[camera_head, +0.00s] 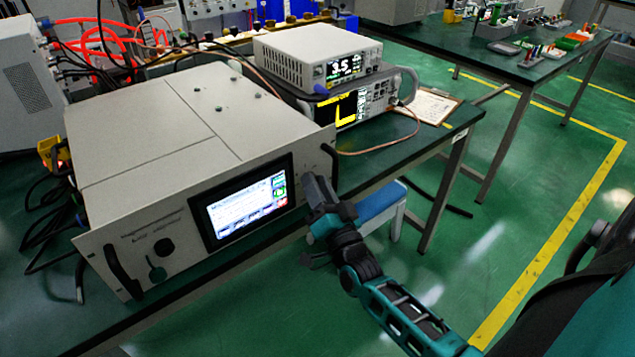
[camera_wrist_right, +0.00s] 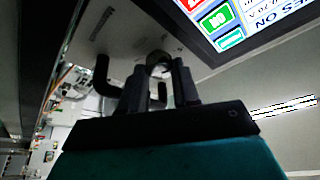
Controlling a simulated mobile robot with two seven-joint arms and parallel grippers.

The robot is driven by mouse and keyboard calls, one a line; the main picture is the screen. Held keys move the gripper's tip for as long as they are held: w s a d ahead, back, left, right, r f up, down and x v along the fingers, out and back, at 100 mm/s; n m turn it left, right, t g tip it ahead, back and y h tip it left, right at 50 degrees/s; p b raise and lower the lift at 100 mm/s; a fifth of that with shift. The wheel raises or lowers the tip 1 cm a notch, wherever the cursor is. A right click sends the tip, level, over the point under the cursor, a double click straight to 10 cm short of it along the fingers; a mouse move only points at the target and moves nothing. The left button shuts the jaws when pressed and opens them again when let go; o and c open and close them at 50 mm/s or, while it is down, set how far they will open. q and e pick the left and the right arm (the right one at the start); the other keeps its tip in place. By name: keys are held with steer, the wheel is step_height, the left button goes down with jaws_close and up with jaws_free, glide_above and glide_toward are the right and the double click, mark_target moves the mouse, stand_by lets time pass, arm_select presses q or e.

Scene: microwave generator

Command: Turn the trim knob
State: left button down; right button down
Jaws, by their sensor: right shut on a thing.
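The microwave generator (camera_head: 165,135) is a large light-grey box on the bench, with a lit touch screen (camera_head: 245,205) on its front panel. My right gripper (camera_head: 312,187) is at the panel, just right of the screen. In the head view my gripper hides the knob. The knob's marking cannot be read. My left gripper is not in view.
A black handle (camera_head: 330,163) stands out at the panel's right edge, close to my gripper; it also shows in the right wrist view (camera_wrist_right: 103,76). Another handle (camera_head: 122,271) is at the left. Stacked instruments (camera_head: 318,58) stand behind. Green floor is free at the right.

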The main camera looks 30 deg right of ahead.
stand_by(0.4)
steer(key=c, duration=1.1)
jaws_free()
steer(key=v, duration=1.3)
